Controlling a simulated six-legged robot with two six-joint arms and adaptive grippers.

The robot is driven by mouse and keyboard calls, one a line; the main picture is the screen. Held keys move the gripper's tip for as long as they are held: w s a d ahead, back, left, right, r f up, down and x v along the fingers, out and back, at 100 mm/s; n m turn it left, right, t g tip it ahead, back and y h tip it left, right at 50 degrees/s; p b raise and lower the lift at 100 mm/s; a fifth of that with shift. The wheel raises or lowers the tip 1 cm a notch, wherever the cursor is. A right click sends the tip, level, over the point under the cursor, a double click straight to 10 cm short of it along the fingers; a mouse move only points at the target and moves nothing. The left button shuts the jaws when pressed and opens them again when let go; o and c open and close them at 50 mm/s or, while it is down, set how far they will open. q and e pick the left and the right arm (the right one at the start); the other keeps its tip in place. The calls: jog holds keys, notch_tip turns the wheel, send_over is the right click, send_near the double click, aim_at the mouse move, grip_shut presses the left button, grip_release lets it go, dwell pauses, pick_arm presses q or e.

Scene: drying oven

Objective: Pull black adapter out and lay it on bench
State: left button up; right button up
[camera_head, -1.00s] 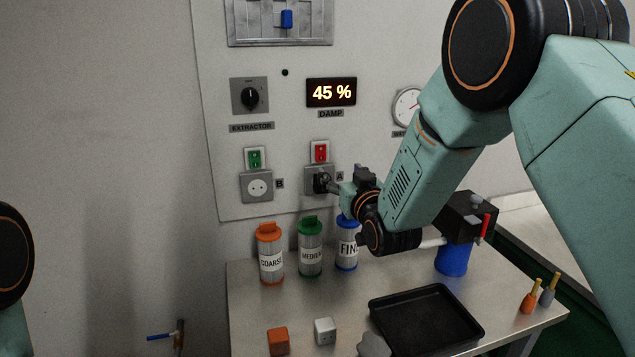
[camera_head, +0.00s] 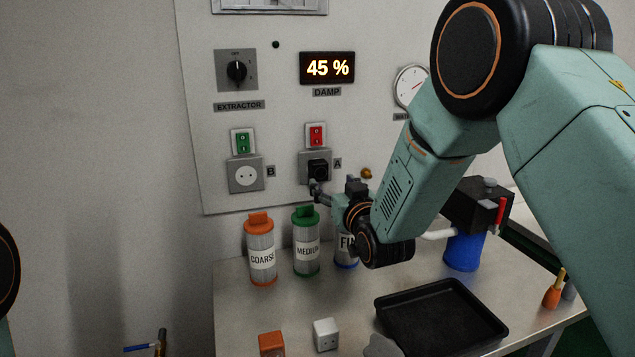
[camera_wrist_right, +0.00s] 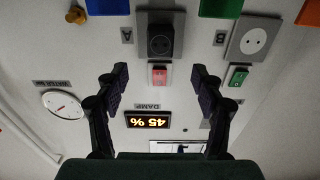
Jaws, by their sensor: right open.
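The black adapter (camera_head: 318,168) is plugged into socket A on the wall panel, under the red switch. It also shows in the upside-down right wrist view (camera_wrist_right: 161,40). My right gripper (camera_head: 316,190) is just below the adapter in the head view. In the right wrist view my right gripper (camera_wrist_right: 159,76) is open, with its fingers spread wide and nothing between them. The adapter lies beyond the fingertips, apart from them. The bench (camera_head: 235,315) stands below the panel. My left gripper is out of view.
Coarse (camera_head: 261,255), medium (camera_head: 306,245) and fine (camera_head: 345,255) canisters stand at the bench's back, close under my right gripper. A black tray (camera_head: 440,315), white block (camera_head: 326,335) and orange block (camera_head: 271,345) sit in front. Bare bench shows between canisters and blocks.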

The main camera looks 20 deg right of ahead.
aim_at(321, 173)
jog(key=w, duration=0.2)
jog(key=w+b, duration=0.1)
jog(key=w, duration=0.2)
jog(key=w+b, duration=0.1)
jog(key=w, duration=0.2)
jog(key=shift+a+f, duration=0.25)
jog(key=shift+f, duration=0.15)
jog(key=shift+w+d+b, duration=0.1)
jog(key=shift+w+b, duration=0.2)
jog(key=shift+w, duration=0.35)
jog(key=shift+r, duration=0.1)
dwell(0.4)
dwell(0.3)
